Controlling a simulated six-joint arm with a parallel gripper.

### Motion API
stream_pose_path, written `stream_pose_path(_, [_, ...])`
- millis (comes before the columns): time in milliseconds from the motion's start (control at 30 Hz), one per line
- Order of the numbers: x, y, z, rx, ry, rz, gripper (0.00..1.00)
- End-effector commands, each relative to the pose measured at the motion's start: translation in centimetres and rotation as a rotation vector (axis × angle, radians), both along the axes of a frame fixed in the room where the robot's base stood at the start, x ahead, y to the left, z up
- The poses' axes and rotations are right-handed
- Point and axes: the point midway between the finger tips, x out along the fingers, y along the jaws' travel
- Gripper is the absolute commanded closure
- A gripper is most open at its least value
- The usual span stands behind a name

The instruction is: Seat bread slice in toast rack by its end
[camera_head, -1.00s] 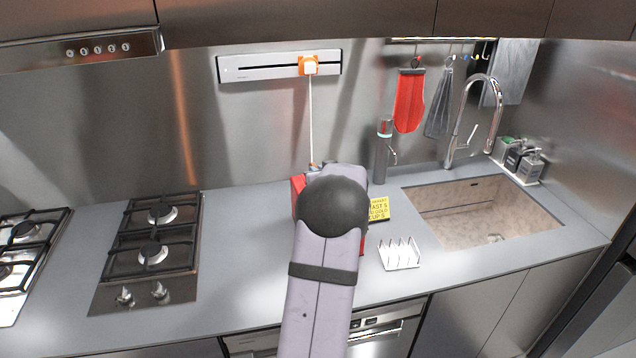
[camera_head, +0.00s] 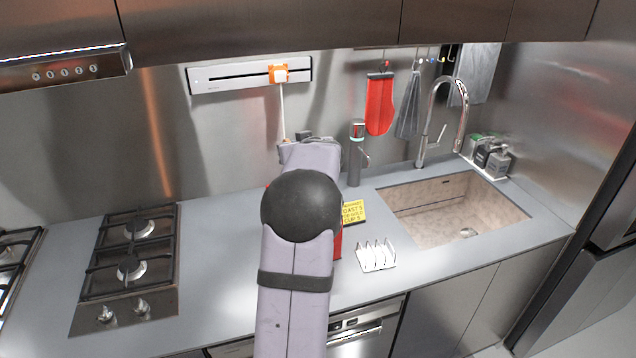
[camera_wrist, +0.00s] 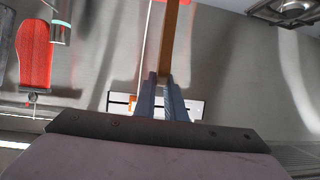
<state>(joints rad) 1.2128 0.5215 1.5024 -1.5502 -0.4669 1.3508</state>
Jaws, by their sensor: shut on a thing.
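The white wire toast rack (camera_head: 376,256) stands on the counter near its front edge, right of my arm. Its upright dividers look empty. In the wrist view my gripper (camera_wrist: 162,84) is shut on a thin brown strip, which I take to be the bread slice (camera_wrist: 170,42) seen edge-on. It sticks out past the fingertips toward the top of that picture. In the head view my arm hides the gripper and the slice. The rack does not show in the wrist view.
A red appliance (camera_head: 337,246) is mostly hidden behind my arm, close left of the rack. A yellow sign (camera_head: 354,212) stands behind the rack. The sink (camera_head: 455,207) is to the right and the hob (camera_head: 128,262) to the left. Counter in front of the rack is narrow.

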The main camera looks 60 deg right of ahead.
Motion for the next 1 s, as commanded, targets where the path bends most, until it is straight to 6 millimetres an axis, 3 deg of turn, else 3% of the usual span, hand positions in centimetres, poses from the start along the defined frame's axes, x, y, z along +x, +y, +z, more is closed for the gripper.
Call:
stream_pose_path(167, [-2.6,-1.4,-1.2,-0.002,0.001,-0.044,1.0])
stream_pose_path(267, [-5.4,-2.8,-2.3,-0.002,0.001,-0.089,1.0])
stream_pose_path(600, [-19.0,-6.8,-8.4,0.0,0.002,-0.304,1.0])
stream_pose_path(767, [-24.0,-7.0,-11.3,-0.002,0.002,-0.38,1.0])
stream_pose_path(1000, [-27.8,-6.0,-14.8,-0.002,0.004,-0.414,1.0])
